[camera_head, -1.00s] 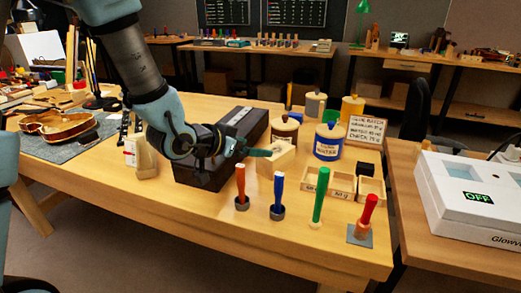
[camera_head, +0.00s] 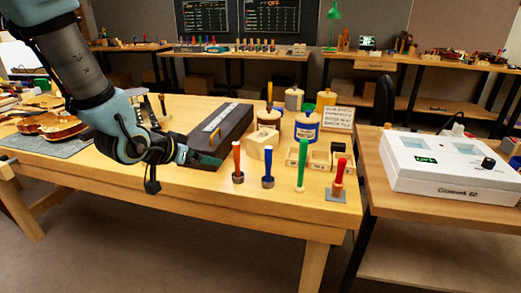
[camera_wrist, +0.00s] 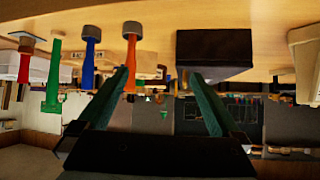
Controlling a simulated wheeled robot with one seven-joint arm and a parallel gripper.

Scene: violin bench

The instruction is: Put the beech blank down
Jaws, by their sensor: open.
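The beech blank, which I take to be the pale wooden block (camera_head: 263,141), stands on the bench in front of the lidded jars, behind the orange and blue handled tools. My gripper (camera_head: 208,160) is left of the block and apart from it, at the near end of the long dark case. In the wrist view my gripper (camera_wrist: 158,95) shows two green fingers spread wide with nothing between them. That view is upside down.
The dark case (camera_head: 222,131) lies close beside my gripper. Upright tools with orange (camera_head: 237,160), blue (camera_head: 268,162), green (camera_head: 301,165) and red (camera_head: 340,172) handles stand along the front. Divided wooden trays (camera_head: 318,160) lie to the right. The bench's front strip (camera_head: 200,186) is clear.

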